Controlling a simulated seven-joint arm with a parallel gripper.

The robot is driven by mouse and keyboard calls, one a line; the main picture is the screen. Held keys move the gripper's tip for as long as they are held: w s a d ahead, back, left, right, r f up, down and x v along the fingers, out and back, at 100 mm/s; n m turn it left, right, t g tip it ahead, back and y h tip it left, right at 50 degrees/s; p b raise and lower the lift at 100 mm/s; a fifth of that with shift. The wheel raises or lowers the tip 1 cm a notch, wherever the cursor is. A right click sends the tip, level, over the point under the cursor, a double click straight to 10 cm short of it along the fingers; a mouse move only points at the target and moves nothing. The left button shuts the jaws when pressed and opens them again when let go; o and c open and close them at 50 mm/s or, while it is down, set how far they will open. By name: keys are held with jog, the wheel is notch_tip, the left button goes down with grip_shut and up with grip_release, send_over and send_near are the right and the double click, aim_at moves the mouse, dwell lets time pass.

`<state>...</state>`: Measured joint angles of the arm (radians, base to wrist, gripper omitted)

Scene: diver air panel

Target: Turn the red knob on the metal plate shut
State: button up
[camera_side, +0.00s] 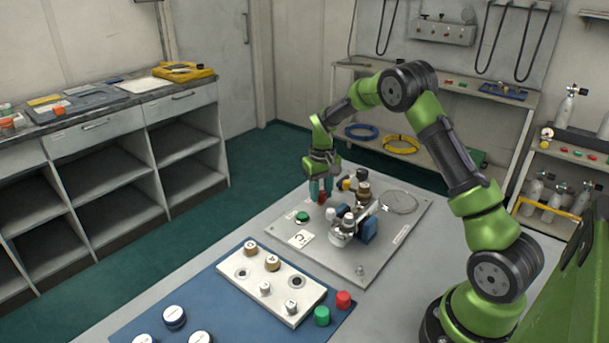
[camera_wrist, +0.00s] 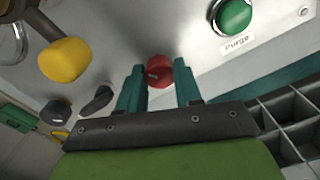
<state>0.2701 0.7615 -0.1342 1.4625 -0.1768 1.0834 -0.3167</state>
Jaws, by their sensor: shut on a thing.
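The red knob (camera_wrist: 159,70) sits on the metal plate (camera_wrist: 130,25), seen in the wrist view between my two teal fingers. My gripper (camera_wrist: 159,88) is shut on the red knob, with one finger on each side of it. In the side view the red knob (camera_side: 322,196) shows as a small red patch by the fingertips of my gripper (camera_side: 320,192), which points down at the far part of the metal plate (camera_side: 375,272). The knob's turn position is hard to read.
A green button (camera_wrist: 234,15) labelled Purge is on the plate near the knob. A yellow knob (camera_wrist: 65,60) and black fittings (camera_wrist: 97,99) stand on the other side. A blue mat (camera_side: 190,300) with a white block (camera_side: 250,289) lies in front.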

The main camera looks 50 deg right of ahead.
aim_at(321, 193)
jog(key=m, duration=0.6)
jog(key=shift+r, duration=0.1)
jog(key=shift+m, duration=0.3)
dwell(0.3)
jog(key=o, duration=1)
jog(key=shift+o, duration=0.2)
notch_tip(321, 193, up, 17)
